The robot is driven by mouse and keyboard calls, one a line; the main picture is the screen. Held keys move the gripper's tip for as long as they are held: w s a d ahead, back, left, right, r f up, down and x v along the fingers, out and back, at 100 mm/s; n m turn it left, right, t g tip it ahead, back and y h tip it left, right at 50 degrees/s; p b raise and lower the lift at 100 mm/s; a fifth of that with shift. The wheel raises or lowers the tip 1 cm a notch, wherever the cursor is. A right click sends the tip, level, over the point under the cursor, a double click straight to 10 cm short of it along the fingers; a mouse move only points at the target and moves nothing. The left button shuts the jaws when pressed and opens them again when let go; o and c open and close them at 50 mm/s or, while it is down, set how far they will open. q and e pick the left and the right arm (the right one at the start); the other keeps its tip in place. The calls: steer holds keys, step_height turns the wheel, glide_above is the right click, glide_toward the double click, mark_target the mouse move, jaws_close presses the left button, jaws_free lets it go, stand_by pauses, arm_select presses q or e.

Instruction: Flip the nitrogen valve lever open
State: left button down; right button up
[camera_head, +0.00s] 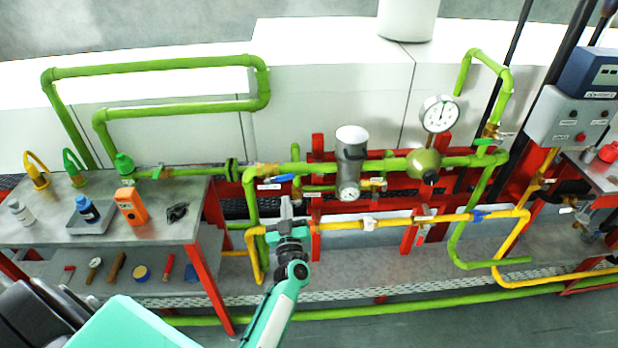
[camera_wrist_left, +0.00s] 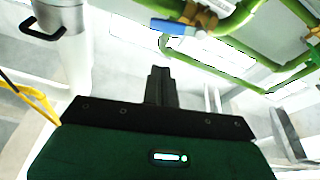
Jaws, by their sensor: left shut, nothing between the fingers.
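A valve with a blue lever (camera_head: 284,178) sits on the green pipe (camera_head: 390,165), near a small white label (camera_head: 268,187) too small to read. The lever lies roughly along the pipe. The blue lever also shows in the left wrist view (camera_wrist_left: 178,27), above the fingertips and apart from them. My left gripper (camera_head: 286,205) is shut and empty, upright in front of the green pipe and just below the blue lever in the head view. In the left wrist view its closed fingers (camera_wrist_left: 161,82) point toward the pipes. My right gripper is not in view.
A yellow pipe (camera_head: 450,218) runs below the green one, with further valves. A grey filter cylinder (camera_head: 351,165) and a round gauge (camera_head: 439,114) stand to the right. A bench (camera_head: 150,235) with bottles and an orange meter (camera_head: 131,206) is at the left.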

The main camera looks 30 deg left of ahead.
arm_select(q)
step_height(320, 180, up, 2)
steer(key=y, duration=0.1)
step_height(320, 180, up, 3)
steer(key=n+b, duration=0.1)
steer(key=b, duration=0.1)
glide_above(284, 178)
steer(key=s, duration=0.2)
steer(key=shift+w+d+f+b, duration=0.15)
steer(key=shift+d+f+b, duration=0.1)
steer(key=shift+f+b, duration=0.7)
steer(key=shift+w+d+f+b, duration=0.15)
steer(key=shift+d+f+b, duration=0.1)
steer(key=shift+f+b, duration=0.7)
steer(key=shift+r, duration=0.2)
